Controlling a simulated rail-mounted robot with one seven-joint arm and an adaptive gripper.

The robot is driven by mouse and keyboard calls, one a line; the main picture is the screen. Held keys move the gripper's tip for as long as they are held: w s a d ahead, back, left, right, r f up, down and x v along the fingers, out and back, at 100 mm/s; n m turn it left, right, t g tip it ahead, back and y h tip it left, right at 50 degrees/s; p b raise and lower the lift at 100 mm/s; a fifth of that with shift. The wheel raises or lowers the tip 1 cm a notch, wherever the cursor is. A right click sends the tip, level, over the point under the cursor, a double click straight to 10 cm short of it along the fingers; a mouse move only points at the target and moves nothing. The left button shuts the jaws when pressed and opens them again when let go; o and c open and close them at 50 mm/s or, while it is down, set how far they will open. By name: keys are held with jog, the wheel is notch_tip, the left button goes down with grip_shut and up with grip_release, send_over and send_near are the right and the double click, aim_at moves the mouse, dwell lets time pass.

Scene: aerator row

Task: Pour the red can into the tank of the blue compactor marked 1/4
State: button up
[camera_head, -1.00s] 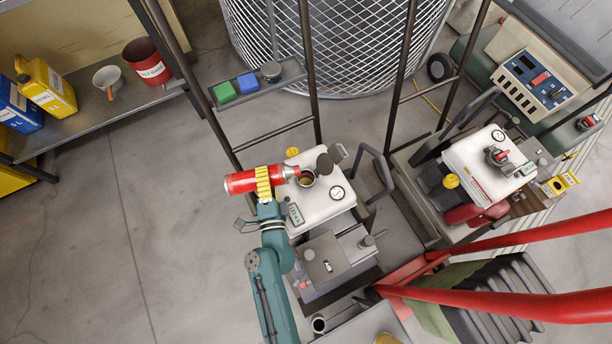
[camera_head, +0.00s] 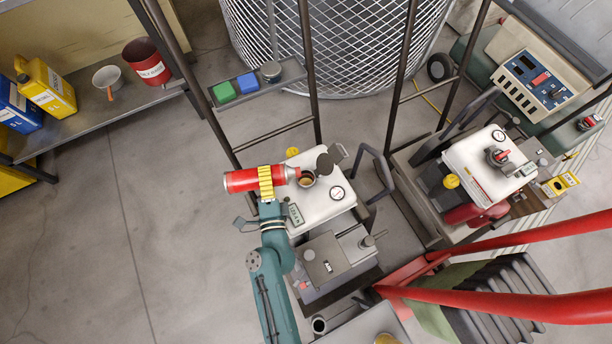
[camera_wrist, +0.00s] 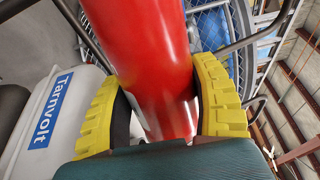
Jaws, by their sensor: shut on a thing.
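The red can (camera_head: 242,181) is held on its side over the white-topped machine (camera_head: 318,214), with its neck pointing right. My gripper (camera_head: 266,182) is shut on the can, with its yellow fingers around the body. In the wrist view, the red can (camera_wrist: 140,50) stands between the two yellow fingers (camera_wrist: 165,108). The can's mouth is at the round tank opening (camera_head: 306,178), whose dark cap is flipped up behind it. I cannot see whether liquid is flowing. A Tarnvolt label (camera_wrist: 51,110) shows on a white body in the wrist view. No 1/4 mark is readable.
A second white-topped machine (camera_head: 482,165) stands at the right. Red bars (camera_head: 500,300) cross the lower right. Dark uprights (camera_head: 308,60) and a small shelf (camera_head: 262,84) stand behind. A left shelf (camera_head: 95,112) bears jugs and buckets. The floor at left is clear.

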aim_at(275, 170)
jog(key=shift+d+r+m, duration=0.1)
jog(key=shift+m, duration=0.4)
dwell(0.6)
jog(key=shift+a, duration=0.2)
dwell(0.5)
jog(key=shift+d+m+b, duration=0.25)
jog(key=shift+m+b, duration=0.05)
jog(key=shift+m, duration=0.7)
dwell(2.5)
jog(key=shift+w+d+r+m+p, duration=0.1)
jog(key=shift+d+r+m+p, duration=0.25)
jog(key=shift+r+m, duration=0.25)
jog(key=shift+d+r+m+p, duration=0.2)
jog(key=shift+r+m+p, duration=0.2)
jog(key=shift+m, duration=0.2)
dwell(0.7)
jog(key=shift+d+r, duration=0.1)
jog(key=shift+r, duration=0.05)
jog(key=shift+w+d+r+m+p, duration=0.1)
jog(key=shift+d+r+m+p, duration=0.35)
jog(key=shift+m, duration=0.45)
jog(key=shift+d+r, duration=0.1)
jog(key=shift+r, duration=0.1)
